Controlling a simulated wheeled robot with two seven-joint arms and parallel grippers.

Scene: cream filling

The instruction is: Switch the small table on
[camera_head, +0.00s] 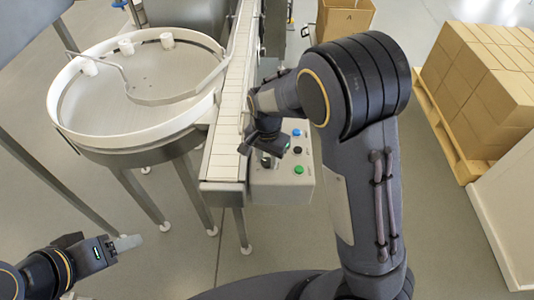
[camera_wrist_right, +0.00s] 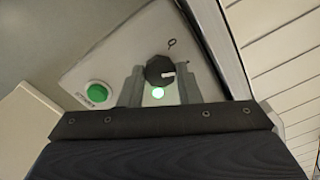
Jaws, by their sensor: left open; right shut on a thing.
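The small round table (camera_head: 80,120) with a white rim stands at the left in the head view, with several small white containers on it. A grey control panel (camera_head: 300,188) sits beside the conveyor's near end; it also shows in the right wrist view (camera_wrist_right: 120,60). My right gripper (camera_head: 266,158) is over the panel. In the right wrist view its two fingers (camera_wrist_right: 160,84) are shut on a black rotary knob (camera_wrist_right: 160,70) with a white mark. My left gripper (camera_head: 126,242) is open and empty at the lower left.
A white slatted conveyor (camera_head: 228,130) runs beside the round table. The panel also has a blue button (camera_head: 296,133), a black button (camera_head: 297,150) and a green button (camera_head: 298,170). Boxes on a pallet (camera_head: 480,90) stand at the right. The floor between is clear.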

